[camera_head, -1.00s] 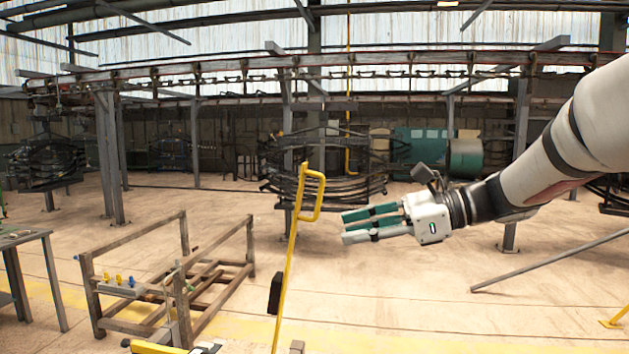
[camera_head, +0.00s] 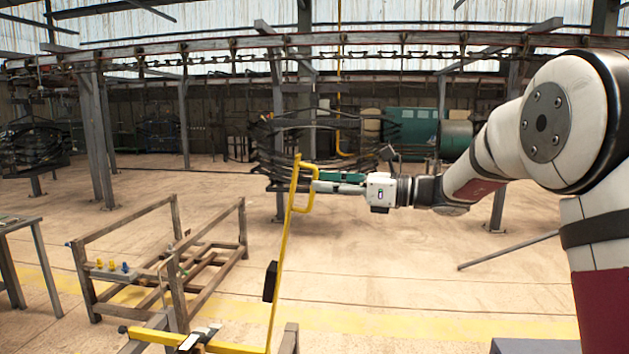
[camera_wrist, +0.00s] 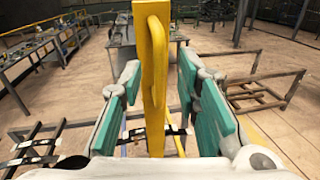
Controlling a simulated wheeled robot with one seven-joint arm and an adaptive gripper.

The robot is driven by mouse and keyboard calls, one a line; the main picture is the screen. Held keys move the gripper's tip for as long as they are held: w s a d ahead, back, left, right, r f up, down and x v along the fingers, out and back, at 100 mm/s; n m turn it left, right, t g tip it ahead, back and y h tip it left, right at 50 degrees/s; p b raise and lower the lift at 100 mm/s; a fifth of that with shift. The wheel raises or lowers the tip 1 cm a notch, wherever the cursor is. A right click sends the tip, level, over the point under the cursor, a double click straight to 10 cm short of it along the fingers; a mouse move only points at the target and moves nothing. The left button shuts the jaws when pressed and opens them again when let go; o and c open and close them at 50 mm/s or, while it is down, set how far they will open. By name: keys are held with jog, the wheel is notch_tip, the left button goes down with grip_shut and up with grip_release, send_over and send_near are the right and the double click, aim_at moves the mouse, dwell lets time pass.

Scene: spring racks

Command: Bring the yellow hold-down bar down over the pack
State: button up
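The yellow hold-down bar (camera_head: 284,245) stands nearly upright, leaning slightly, with a loop handle (camera_head: 313,205) at its top and a black block on its lower part. Its foot meets a level yellow piece (camera_head: 240,348) at the bottom edge. My gripper (camera_head: 322,184) is at the bar's top, by the handle. In the wrist view, the yellow bar (camera_wrist: 152,60) runs between the two green-padded fingers of my gripper (camera_wrist: 160,95), which are spread apart. No firm grip on it shows. The pack cannot be clearly made out; dark strips with white parts (camera_wrist: 35,150) show low in the wrist view.
A brown metal frame rack (camera_head: 215,245) stands left of the bar, with a small box with coloured knobs (camera_head: 108,270) on it. A table (camera_head: 18,225) is at the far left. A slanted grey rod (camera_head: 510,249) is at the right. Floor between is clear.

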jog(key=shift+x, duration=1.65)
grip_shut()
